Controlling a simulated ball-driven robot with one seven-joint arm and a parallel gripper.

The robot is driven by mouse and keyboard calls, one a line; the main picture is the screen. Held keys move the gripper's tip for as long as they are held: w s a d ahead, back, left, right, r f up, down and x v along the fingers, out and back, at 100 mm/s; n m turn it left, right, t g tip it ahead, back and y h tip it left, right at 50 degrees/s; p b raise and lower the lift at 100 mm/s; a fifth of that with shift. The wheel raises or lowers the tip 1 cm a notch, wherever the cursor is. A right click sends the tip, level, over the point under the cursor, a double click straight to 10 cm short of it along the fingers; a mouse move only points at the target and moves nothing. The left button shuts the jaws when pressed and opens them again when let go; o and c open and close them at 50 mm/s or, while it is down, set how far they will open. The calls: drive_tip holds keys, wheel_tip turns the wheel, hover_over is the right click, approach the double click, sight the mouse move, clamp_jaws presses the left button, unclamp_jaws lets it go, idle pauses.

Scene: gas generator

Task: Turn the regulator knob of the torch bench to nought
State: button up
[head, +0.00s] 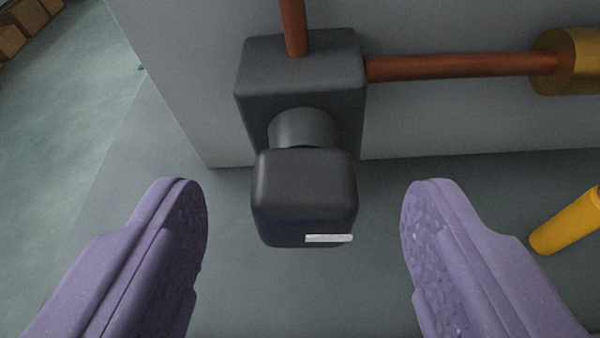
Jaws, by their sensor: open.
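The regulator knob (303,195) is a dark grey rounded block with a short white mark (329,238) near its lower right edge. It sits on a short round stem (302,128) that comes out of a dark grey regulator body (300,75) on a grey panel. My gripper (304,210) is open, with one purple finger to the left of the knob and the other to the right. Clear gaps show between both fingers and the knob, and nothing is held. No scale or numbers are visible.
A copper pipe (293,25) enters the body from above. Another (460,66) runs right to a brass-coloured cylinder (572,62). A yellow bar (566,222) is at the right, near the right finger. Brown boxes (25,22) lie far off at the upper left. Open floor shows at the left.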

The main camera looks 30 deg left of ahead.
sight(285, 173)
drive_tip(key=shift+b+x, duration=0.4)
drive_tip(key=shift+x, duration=1.45)
drive_tip(key=c, duration=1)
drive_tip(key=shift+o, duration=0.2)
